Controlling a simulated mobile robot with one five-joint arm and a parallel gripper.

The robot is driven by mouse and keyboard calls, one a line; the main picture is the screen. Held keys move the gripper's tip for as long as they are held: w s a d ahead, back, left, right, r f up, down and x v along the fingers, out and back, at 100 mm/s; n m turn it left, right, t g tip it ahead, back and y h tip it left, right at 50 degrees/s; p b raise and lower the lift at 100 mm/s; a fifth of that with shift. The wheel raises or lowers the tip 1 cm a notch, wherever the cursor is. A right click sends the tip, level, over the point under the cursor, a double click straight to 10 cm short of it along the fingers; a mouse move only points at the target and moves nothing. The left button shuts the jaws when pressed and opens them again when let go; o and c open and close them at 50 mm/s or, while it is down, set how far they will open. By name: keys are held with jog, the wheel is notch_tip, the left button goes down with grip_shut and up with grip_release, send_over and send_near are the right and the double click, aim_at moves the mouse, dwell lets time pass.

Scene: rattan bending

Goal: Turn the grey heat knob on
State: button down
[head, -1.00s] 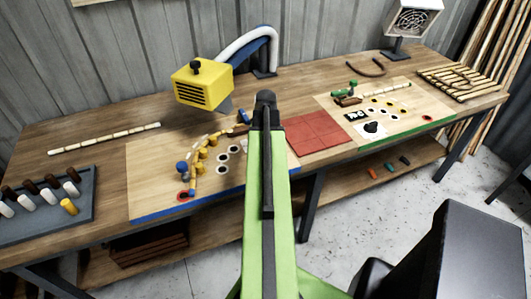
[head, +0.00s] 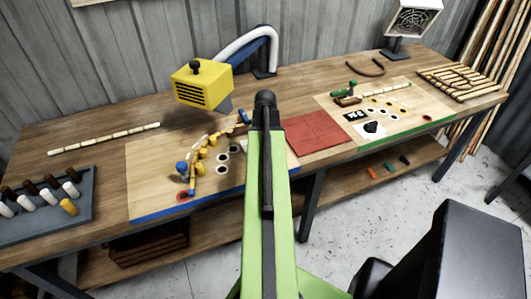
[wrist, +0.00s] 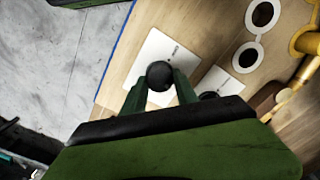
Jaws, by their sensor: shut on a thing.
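The heat knob (wrist: 159,75) is a dark grey, round knob on a white plate (wrist: 178,48) with small lettering, near the blue edge of the wooden board. In the wrist view my gripper (wrist: 160,84) has its two green fingers closed on the knob, one on each side. The lettering is too small to read. A second dark knob (wrist: 208,96) sits on another white plate (wrist: 220,82) just to the right, partly behind a finger. In the head view my arm hides the heat knob and my gripper.
A yellow heater (head: 202,84) on a hose stands behind the board (head: 150,165). Yellow pegs and a curved rattan strip (head: 196,160) lie left of my arm. A red mat (head: 318,134) and a green-edged board (head: 405,130) are to the right.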

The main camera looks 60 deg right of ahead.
jog(key=c, duration=0.9)
grip_release()
jog(key=shift+c, duration=0.2)
jog(key=shift+r, duration=0.1)
notch_tip(320, 180, up, 17)
jog(key=p, duration=1.7)
